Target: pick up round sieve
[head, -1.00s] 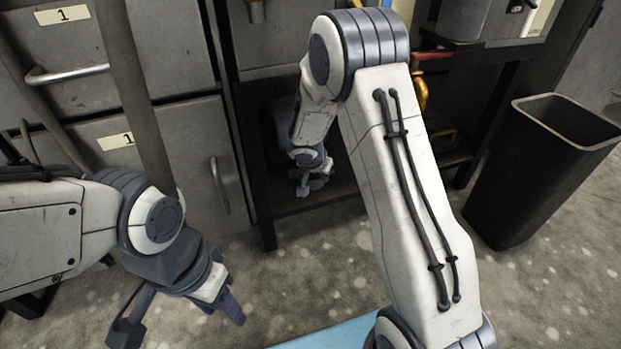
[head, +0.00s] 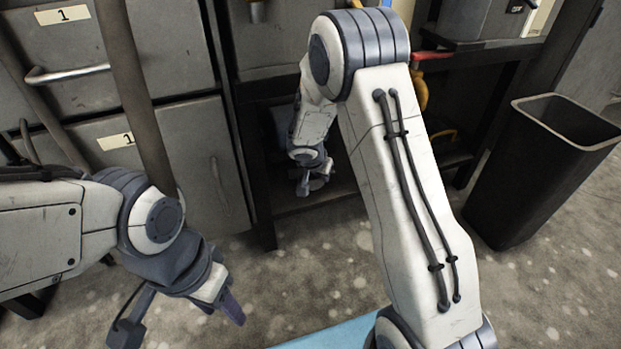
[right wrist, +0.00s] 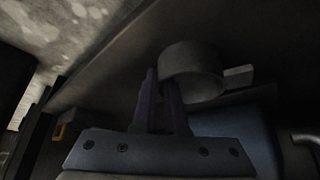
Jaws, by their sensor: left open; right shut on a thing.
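The round sieve (right wrist: 192,68) shows in the right wrist view as a dark grey ring-shaped rim with a short flat handle (right wrist: 238,76) sticking out to the right. My right gripper (right wrist: 163,84) is shut on the sieve's rim at its left side. In the head view my right gripper (head: 311,184) reaches into the lower opening of the dark shelf unit, where the sieve is too small and dark to make out clearly. My left gripper (head: 232,306) is open and empty over the floor at the lower left.
The dark shelf unit's (head: 264,222) frame surrounds my right gripper closely. Grey cabinets (head: 205,165) stand to its left. A blue object (right wrist: 235,125) lies close by in the right wrist view. A black bin (head: 535,170) stands at the right.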

